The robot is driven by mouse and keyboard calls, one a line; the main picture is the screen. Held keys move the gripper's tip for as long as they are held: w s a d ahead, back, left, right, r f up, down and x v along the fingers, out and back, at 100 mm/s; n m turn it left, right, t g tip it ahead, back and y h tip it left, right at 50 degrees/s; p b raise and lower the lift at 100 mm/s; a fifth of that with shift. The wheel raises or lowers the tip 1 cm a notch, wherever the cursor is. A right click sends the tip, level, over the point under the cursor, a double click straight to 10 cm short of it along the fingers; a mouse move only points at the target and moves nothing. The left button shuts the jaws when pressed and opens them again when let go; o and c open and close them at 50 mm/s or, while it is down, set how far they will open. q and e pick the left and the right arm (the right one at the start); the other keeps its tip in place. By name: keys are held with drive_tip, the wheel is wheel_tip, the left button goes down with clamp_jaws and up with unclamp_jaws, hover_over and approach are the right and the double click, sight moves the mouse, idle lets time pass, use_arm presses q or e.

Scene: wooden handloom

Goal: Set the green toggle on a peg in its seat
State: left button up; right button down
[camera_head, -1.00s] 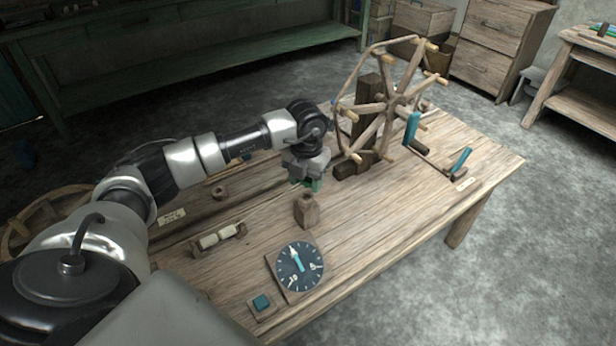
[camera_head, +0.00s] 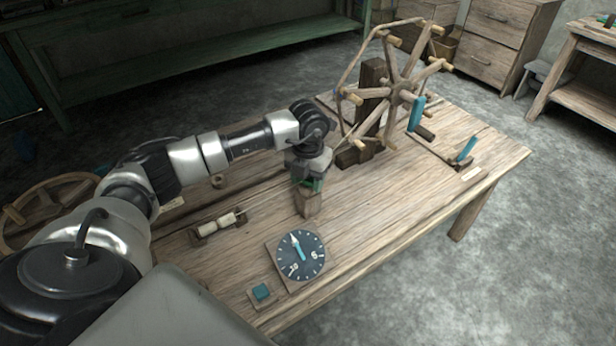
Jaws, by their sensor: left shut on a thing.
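My left gripper (camera_head: 312,180) reaches over the wooden table (camera_head: 380,212) and points down. It is shut on the green toggle (camera_head: 312,185), of which only a small green part shows below the jaws. A small wooden block, the peg or seat post (camera_head: 308,204), stands upright on the table directly under the toggle. The gripper and toggle hide the block's top, so I cannot tell whether the toggle touches it or is seated. My right gripper is not in view.
A wooden spoked wheel (camera_head: 397,88) on a post stands just behind and right of the gripper. A dial (camera_head: 312,262), a teal button (camera_head: 261,291) and a rack with pale rollers (camera_head: 218,224) lie nearer. The table's right front is mostly clear.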

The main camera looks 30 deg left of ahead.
use_arm(q)
drive_tip(key=shift+f, duration=0.15)
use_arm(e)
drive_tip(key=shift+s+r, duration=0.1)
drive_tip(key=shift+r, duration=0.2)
use_arm(q)
drive_tip(key=o, duration=1)
drive_tip(key=shift+c, duration=0.2)
drive_tip(key=shift+r, duration=0.45)
wheel_tip(320, 180, up, 7)
drive_tip(key=shift+f+p, duration=0.2)
drive_tip(key=shift+p, duration=0.4)
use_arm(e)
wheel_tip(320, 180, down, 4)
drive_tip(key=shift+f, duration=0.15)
